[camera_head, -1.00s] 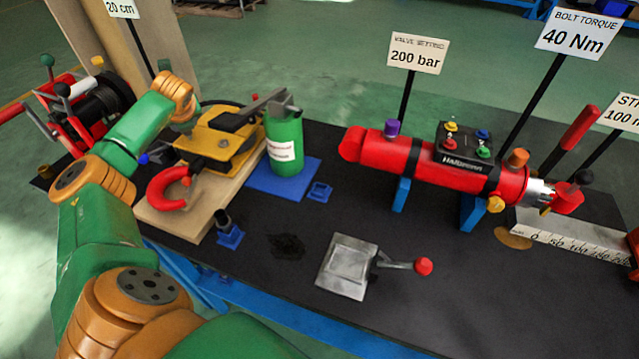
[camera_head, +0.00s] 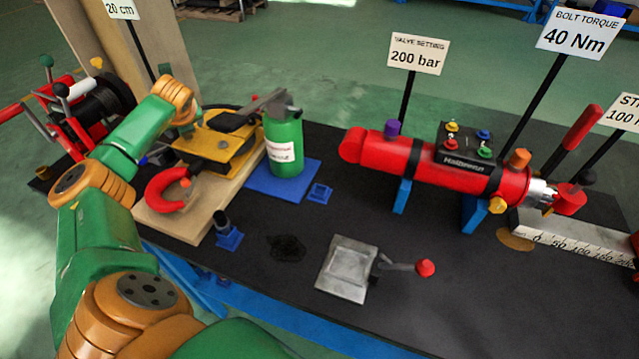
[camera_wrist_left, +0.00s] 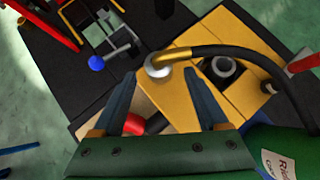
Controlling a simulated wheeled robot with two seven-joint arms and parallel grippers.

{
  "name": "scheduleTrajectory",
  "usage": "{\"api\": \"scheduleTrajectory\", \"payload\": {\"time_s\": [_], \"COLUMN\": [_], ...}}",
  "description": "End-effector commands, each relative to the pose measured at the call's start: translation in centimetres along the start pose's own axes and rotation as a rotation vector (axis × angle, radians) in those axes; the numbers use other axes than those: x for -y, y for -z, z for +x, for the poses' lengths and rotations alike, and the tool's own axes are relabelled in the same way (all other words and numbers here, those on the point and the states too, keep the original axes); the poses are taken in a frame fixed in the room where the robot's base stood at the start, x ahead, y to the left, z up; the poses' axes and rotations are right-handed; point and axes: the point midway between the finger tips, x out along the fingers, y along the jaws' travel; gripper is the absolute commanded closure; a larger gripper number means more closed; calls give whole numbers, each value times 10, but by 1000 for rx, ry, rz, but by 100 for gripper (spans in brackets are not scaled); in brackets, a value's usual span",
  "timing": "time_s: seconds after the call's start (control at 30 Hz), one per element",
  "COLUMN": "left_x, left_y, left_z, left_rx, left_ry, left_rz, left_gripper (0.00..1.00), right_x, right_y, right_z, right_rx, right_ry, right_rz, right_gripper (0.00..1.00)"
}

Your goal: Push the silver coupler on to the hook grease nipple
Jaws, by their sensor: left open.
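The silver coupler (camera_wrist_left: 158,67) shows in the left wrist view at the end of a brass tube on a black hose. My left gripper (camera_wrist_left: 162,74) is open, with one finger on each side of the coupler's near side; I cannot tell whether they touch it. The yellow hook block (camera_head: 217,142) with its red hook (camera_head: 163,195) lies on a wooden board. Part of the red hook (camera_wrist_left: 135,124) shows between the fingers. I cannot make out the grease nipple for certain. In the head view my left wrist hides the gripper and coupler. My right gripper is not in view.
A green grease canister (camera_head: 285,145) stands on a blue plate (camera_head: 262,181) right of the block. A red winch (camera_head: 70,115) is at the left. A small blue holder (camera_head: 229,238), a metal plate with lever (camera_head: 347,268) and a red cylinder (camera_head: 460,172) occupy the black table.

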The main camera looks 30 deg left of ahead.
Motion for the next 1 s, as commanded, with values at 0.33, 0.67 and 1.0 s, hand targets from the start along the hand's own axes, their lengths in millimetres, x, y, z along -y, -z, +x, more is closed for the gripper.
{"api": "scheduleTrajectory", "payload": {"time_s": [0.33, 0.67, 1.0], "left_x": [0, 0, 1], "left_y": [0, 0, 0], "left_z": [-35, -50, -90], "left_rx": [4, 0, 4], "left_ry": [1, -1, 4], "left_rz": [1, 0, 0], "left_gripper": [24, 24, 24], "right_x": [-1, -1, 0], "right_y": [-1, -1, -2], "right_z": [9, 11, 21], "right_rx": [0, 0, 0], "right_ry": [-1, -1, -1], "right_rz": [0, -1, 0], "right_gripper": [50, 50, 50]}}
